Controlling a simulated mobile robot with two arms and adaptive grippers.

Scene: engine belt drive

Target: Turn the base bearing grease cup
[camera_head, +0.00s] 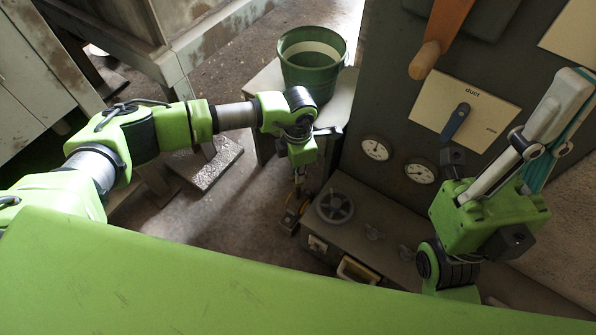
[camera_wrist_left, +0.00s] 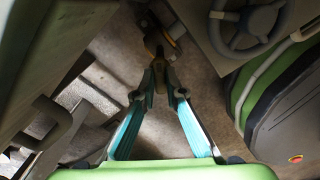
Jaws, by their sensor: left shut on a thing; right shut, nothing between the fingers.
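A small brass-yellow and dark fitting, which looks like the base bearing grease cup (camera_head: 291,217), sits low at the left end of the grey machine base. It also shows in the left wrist view (camera_wrist_left: 163,39), just beyond my fingertips. My left gripper (camera_head: 299,182) points down at it. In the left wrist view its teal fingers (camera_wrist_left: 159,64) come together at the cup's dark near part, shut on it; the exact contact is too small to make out. My right gripper (camera_head: 580,78) is raised at the right, pointing up and away, shut and empty.
A grey handwheel (camera_head: 335,207) and small knobs stand on the machine base right beside my left gripper. The upright panel carries two gauges (camera_head: 376,149), a "duct" plate with a blue lever (camera_head: 455,122) and an orange handle (camera_head: 440,35). A green bucket (camera_head: 312,75) stands behind.

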